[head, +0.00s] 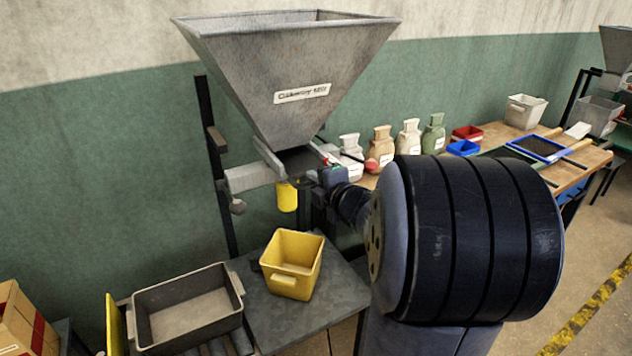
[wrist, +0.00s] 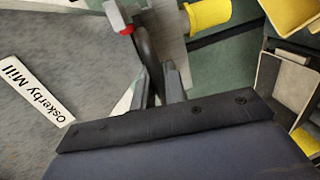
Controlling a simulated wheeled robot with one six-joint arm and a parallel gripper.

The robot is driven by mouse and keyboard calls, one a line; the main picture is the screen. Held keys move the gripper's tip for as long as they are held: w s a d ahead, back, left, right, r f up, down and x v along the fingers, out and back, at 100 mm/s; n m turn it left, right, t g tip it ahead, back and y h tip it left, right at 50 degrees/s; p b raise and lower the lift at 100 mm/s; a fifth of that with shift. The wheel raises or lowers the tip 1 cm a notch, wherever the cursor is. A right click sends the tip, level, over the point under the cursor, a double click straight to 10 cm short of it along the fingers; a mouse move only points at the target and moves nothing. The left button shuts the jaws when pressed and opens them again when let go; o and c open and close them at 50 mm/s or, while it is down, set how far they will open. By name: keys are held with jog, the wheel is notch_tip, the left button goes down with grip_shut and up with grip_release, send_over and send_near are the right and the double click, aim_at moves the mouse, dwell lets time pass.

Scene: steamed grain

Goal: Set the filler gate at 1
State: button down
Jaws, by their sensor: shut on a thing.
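The grey filler hopper (head: 285,75) hangs at the upper middle of the head view, with a white name label (head: 302,93) on its front. Its gate sits at the narrow bottom, above a yellow spout (head: 287,197). In the wrist view, a dark gate lever (wrist: 148,45) stands beside a small red-tipped piece (wrist: 125,29). My gripper (head: 325,177) is at the right of the hopper's bottom. In the wrist view my gripper (wrist: 156,84) is shut on the gate lever. The scale numbers and the gate's setting cannot be read.
A yellow bin (head: 292,262) stands on the grey bench under the spout. A grey tray (head: 188,308) is to its left. Several sacks (head: 381,146) and small bins line the wooden bench (head: 570,158) behind my arm. A dark post (head: 215,160) stands left of the hopper.

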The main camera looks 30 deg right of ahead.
jog(key=shift+s, duration=0.1)
dwell(0.3)
jog(key=shift+s, duration=0.2)
jog(key=c, duration=1.5)
grip_release()
jog(key=shift+c, duration=0.2)
jog(key=v, duration=1)
jog(key=shift+s, duration=0.35)
jog(key=shift+r, duration=0.1)
